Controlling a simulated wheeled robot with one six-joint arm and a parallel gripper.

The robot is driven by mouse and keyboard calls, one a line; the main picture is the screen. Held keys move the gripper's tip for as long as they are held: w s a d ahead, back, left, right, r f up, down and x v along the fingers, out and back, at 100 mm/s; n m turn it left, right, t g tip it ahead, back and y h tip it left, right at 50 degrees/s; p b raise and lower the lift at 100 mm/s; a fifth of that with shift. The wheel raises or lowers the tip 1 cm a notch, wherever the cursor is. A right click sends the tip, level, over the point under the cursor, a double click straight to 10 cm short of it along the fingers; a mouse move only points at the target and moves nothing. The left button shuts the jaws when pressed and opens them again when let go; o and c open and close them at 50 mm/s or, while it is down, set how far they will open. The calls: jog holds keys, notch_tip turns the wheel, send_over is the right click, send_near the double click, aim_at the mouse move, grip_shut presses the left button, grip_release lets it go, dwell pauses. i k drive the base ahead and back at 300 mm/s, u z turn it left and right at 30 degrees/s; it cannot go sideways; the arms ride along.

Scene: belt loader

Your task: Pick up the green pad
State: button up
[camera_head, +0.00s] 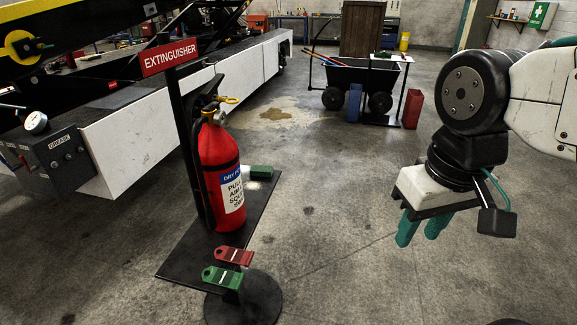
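A flat green piece (222,278) with a pale slot lies in front of a similar red piece (235,256), both above a round black base (255,300). A small dark green block (261,172) sits on the black floor plate behind the extinguisher, beside a white item. I cannot tell for sure which green thing is the pad. My gripper (422,230) hangs in the air at the right with its teal fingers pointing down. A narrow gap shows between the fingers, with nothing in it. It is well to the right of both green things.
A red extinguisher (219,165) and its sign post stand on the black plate (190,262). The belt loader (135,145) fills the left. A dark cart (360,82), a blue can (354,103) and a red can (413,109) stand behind. The middle floor is clear.

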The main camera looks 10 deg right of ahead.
aim_at(256, 171)
jog(key=z, duration=0.8)
jog(key=i, duration=1.1)
jog(key=z, duration=0.55)
jog(key=i, duration=1.05)
jog(key=u, duration=0.85)
jog(key=i, duration=0.75)
jog(key=u, duration=1.25)
jog(key=i, duration=0.3)
jog(key=u, duration=0.2)
